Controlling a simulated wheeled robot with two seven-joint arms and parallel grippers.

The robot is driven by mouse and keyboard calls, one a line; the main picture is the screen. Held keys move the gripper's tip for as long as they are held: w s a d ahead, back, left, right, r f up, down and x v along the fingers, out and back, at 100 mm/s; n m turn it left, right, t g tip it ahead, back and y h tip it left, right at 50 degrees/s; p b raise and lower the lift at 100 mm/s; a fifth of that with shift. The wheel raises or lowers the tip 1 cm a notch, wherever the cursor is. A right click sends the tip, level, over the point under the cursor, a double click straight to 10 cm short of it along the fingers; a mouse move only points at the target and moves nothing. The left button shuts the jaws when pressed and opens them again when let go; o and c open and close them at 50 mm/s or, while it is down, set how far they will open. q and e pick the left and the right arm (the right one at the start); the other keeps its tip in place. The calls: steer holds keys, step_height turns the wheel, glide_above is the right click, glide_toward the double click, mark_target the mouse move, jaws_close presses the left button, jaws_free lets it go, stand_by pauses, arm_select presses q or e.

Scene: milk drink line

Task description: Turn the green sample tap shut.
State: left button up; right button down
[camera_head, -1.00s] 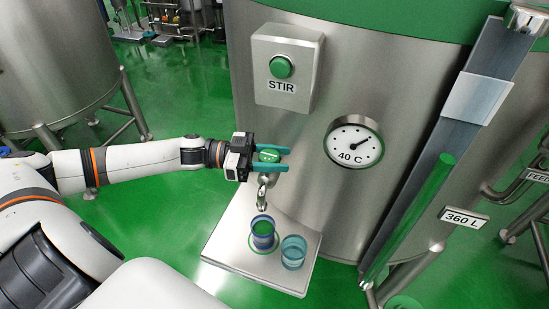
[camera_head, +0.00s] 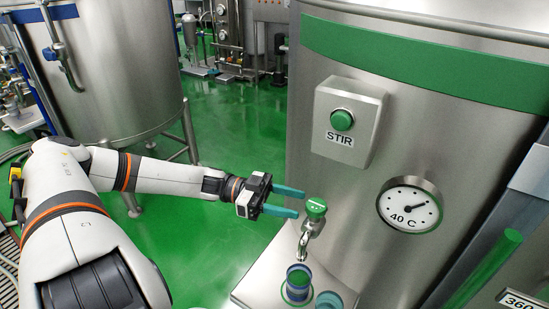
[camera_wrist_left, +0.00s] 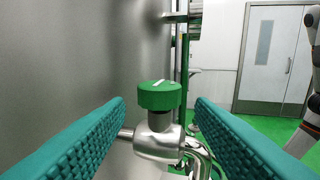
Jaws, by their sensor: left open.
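The green sample tap knob (camera_head: 316,207), with a pale mark on top, sits on a steel tap body on the tank's side. The spout (camera_head: 302,247) points down above a blue cup (camera_head: 298,284); I see no stream between them. My left gripper (camera_head: 300,203) is open and empty, just left of the knob, its fingers pointing at it. In the left wrist view the knob (camera_wrist_left: 160,95) stands upright between the two teal fingers, beyond their tips, with a gap on each side. My right gripper is not in view.
The blue cup stands on a steel shelf (camera_head: 258,284) beside a teal cup (camera_head: 328,300), cut off by the frame. The STIR box (camera_head: 347,120) and temperature dial (camera_head: 409,205) are on the tank above and right. Open green floor lies behind the gripper.

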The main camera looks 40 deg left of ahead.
arm_select(q)
steer(key=shift+v, duration=1.95)
